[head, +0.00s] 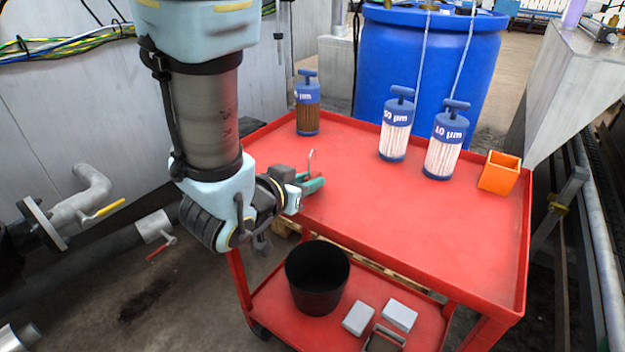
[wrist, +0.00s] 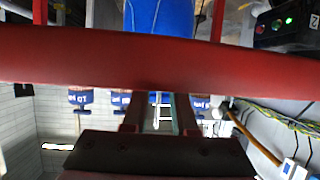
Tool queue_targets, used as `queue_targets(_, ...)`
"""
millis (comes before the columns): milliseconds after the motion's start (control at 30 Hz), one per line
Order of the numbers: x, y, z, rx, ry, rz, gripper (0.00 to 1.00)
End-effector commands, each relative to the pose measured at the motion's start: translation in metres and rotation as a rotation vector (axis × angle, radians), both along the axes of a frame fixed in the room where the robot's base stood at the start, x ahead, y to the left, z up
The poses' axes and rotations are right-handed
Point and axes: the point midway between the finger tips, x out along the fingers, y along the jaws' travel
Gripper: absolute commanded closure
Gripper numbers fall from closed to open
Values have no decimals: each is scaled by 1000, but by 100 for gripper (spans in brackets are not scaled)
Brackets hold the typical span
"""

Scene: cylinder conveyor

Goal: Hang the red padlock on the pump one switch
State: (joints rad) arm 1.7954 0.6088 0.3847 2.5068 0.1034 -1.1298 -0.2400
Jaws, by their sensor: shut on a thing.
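My gripper (head: 312,186) is at the left edge of the red cart, its green fingers just over the tray's rim. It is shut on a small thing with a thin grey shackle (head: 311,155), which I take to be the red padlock. Its red body hardly stands out against the red tray. In the wrist view the fingers (wrist: 158,115) point past the cart's red rim, and the padlock cannot be made out there. A dark control box (wrist: 287,22) with green and red lights is at the top right of the wrist view. I cannot tell which switch is pump one.
The red cart top (head: 390,220) holds a brown filter (head: 307,108), two white filters (head: 396,130) (head: 443,147) and an orange box (head: 499,173). A blue barrel (head: 425,60) stands behind. A black bin (head: 317,283) is on the lower shelf. Pipes with valves are at left.

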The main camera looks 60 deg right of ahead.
Motion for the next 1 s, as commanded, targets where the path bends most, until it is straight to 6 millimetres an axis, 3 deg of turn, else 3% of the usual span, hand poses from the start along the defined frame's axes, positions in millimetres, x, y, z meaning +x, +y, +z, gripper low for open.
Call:
queue_targets(567, 0, 0, 7, -1, 1, 0, 100)
queue_targets(767, 1, 0, 31, -5, 1, 1, 100)
queue_targets(1000, 0, -1, 74, -6, 2, 1, 100)
